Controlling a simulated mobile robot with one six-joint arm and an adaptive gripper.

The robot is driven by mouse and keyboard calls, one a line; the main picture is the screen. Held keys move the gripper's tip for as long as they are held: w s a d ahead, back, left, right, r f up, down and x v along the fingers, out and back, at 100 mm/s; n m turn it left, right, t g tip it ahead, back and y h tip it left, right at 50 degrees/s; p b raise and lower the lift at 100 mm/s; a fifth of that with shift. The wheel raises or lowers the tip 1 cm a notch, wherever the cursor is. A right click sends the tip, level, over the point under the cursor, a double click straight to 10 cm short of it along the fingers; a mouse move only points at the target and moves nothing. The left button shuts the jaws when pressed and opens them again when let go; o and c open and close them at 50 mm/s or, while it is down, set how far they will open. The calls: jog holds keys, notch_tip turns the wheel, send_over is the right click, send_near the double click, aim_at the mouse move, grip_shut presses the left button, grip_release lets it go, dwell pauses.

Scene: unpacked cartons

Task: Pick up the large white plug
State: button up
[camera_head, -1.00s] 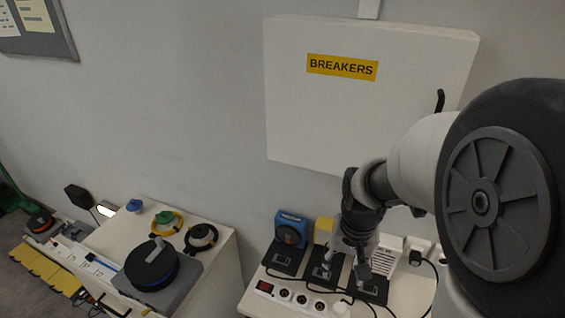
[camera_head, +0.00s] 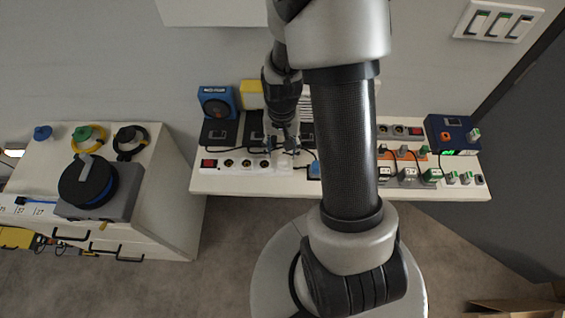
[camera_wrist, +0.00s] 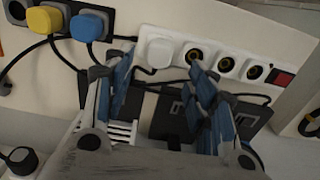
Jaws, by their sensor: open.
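The large white plug (camera_wrist: 158,49) sits in the white power strip (camera_wrist: 228,50) in the wrist view, at the end of a row of open round sockets. My gripper (camera_wrist: 160,72) is open, its blue-padded fingers spread to either side of the plug. The plug lies between and just beyond the fingertips, and nothing is held. In the head view my gripper (camera_head: 281,146) is over the white power strip (camera_head: 222,171) on the bench; there the plug is small and partly hidden by the fingers.
In the wrist view, a blue plug (camera_wrist: 88,26) and a yellow plug (camera_wrist: 48,21) stand beside the white plug, with black cables around. Dark square plates (camera_head: 219,131) lie behind the strip. A cabinet (camera_head: 171,195) with a cable reel (camera_head: 87,181) stands left.

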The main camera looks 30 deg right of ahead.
aim_at(283, 158)
jog(key=shift+s+f+b, duration=0.2)
jog(key=shift+f+b, duration=0.95)
jog(key=shift+f, duration=1.55)
jog(key=shift+c, duration=0.2)
grip_shut()
